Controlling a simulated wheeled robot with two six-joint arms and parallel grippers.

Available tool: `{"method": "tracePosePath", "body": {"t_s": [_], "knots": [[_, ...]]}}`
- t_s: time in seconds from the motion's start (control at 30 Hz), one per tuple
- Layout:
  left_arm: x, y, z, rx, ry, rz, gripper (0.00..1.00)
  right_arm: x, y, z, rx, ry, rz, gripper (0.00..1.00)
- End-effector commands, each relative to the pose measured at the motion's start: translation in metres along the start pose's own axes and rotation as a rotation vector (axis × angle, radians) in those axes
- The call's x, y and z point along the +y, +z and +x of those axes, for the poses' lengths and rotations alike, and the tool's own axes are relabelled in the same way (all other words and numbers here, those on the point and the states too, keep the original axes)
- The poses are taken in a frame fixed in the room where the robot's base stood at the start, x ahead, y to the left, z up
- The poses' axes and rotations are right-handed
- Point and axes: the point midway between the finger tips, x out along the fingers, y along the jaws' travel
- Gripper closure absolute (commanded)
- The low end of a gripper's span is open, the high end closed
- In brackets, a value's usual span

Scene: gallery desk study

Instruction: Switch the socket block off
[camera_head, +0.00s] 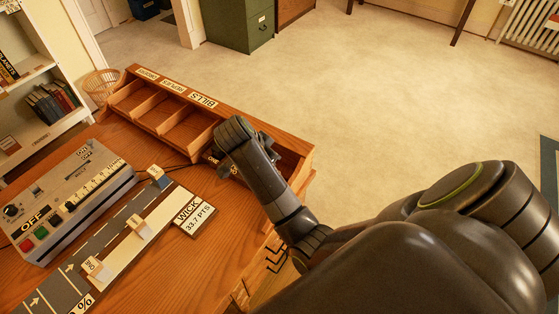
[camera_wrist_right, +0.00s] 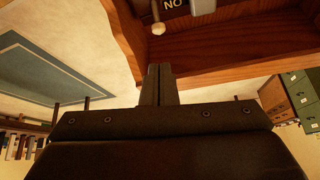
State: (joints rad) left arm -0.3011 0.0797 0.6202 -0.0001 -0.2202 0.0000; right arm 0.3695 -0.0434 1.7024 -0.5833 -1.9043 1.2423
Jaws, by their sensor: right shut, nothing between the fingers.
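A dark block (camera_head: 211,156) with pale lettering sits at the wooden organiser, mostly hidden behind my right gripper. I cannot tell if it is the socket block. In the wrist view a label reading "NO" (camera_wrist_right: 173,4) and a pale round-tipped lever (camera_wrist_right: 158,28) show at the top edge, inside a wooden frame. My right gripper (camera_wrist_right: 158,70) is shut and empty, its tips just short of the wooden edge. In the head view the right hand (camera_head: 236,135) is over the organiser's right half, its fingertips hidden. My left gripper is out of view.
A wooden organiser (camera_head: 210,104) with labelled compartments stands along the desk's far edge. A grey control box (camera_head: 100,200) with an "OFF" label, a slider strip (camera_head: 135,232) and a "WICK" card (camera_head: 193,212) lie to the left.

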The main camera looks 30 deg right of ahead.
Motion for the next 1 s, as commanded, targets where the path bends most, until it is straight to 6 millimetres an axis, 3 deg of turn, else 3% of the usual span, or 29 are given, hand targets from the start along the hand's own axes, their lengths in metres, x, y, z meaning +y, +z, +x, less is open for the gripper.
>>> {"method": "tracePosePath", "body": {"t_s": [0.4, 0.8, 1.0], "knots": [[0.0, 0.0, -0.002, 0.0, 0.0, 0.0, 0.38, 0.001, -0.001, 0.007, 0.002, 0.003, -0.001, 1.0], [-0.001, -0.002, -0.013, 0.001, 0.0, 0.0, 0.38, 0.001, -0.001, 0.073, 0.002, 0.004, -0.002, 1.0], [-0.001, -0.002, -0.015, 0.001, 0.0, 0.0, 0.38, 0.0, -0.001, 0.094, 0.001, 0.001, -0.001, 1.0]]}}
